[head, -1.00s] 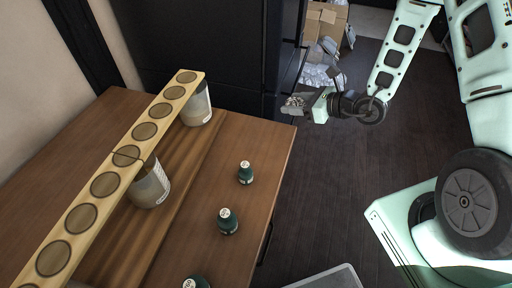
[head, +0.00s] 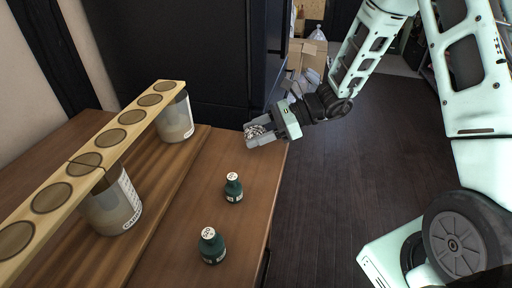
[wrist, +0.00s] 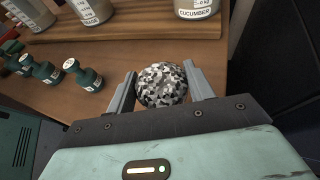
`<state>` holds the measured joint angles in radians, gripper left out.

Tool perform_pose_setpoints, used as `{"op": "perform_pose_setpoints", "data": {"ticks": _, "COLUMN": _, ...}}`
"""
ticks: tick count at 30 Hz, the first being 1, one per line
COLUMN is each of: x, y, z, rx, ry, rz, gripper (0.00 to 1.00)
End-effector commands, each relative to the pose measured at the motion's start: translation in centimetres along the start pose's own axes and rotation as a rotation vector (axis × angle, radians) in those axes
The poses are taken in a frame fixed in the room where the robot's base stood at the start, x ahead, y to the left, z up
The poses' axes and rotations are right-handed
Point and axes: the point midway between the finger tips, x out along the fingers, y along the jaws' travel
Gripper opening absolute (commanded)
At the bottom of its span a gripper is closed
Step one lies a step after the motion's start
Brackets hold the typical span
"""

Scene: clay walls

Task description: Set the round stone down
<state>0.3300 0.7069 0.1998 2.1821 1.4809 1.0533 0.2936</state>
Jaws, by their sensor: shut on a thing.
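The round stone (wrist: 162,84) is speckled black, white and grey. My gripper (head: 259,136) is shut on it, with one finger on each side in the wrist view (wrist: 161,88). In the head view the stone (head: 254,131) shows between the fingertips, over the far right corner of the brown wooden table (head: 222,157). I cannot tell whether the stone touches the table top.
A black cabinet (head: 180,50) is behind the table.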

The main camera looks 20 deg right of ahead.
Motion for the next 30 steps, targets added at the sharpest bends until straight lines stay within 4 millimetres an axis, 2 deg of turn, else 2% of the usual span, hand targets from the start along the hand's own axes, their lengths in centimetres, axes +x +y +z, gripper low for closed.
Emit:
{"op": "perform_pose_setpoints", "data": {"ticks": 9, "x": 1.4, "y": 0.0, "z": -3.4, "rx": 0.002, "ry": -0.001, "rz": 0.001, "gripper": 0.23}}
{"op": "perform_pose_setpoints", "data": {"ticks": 21, "x": 1.6, "y": 0.0, "z": -3.9, "rx": 0.0, "ry": -0.001, "rz": -0.001, "gripper": 0.23}}
{"op": "perform_pose_setpoints", "data": {"ticks": 22, "x": 1.6, "y": 0.0, "z": -4.0, "rx": 0.0, "ry": -0.001, "rz": -0.001, "gripper": 0.55}}
{"op": "perform_pose_setpoints", "data": {"ticks": 24, "x": 1.6, "y": 0.0, "z": -3.9, "rx": 0.0, "ry": 0.0, "rz": -0.001, "gripper": 0.74}}
{"op": "perform_pose_setpoints", "data": {"ticks": 30, "x": 1.6, "y": 0.0, "z": -3.9, "rx": 0.0, "ry": 0.0, "rz": -0.001, "gripper": 0.74}}
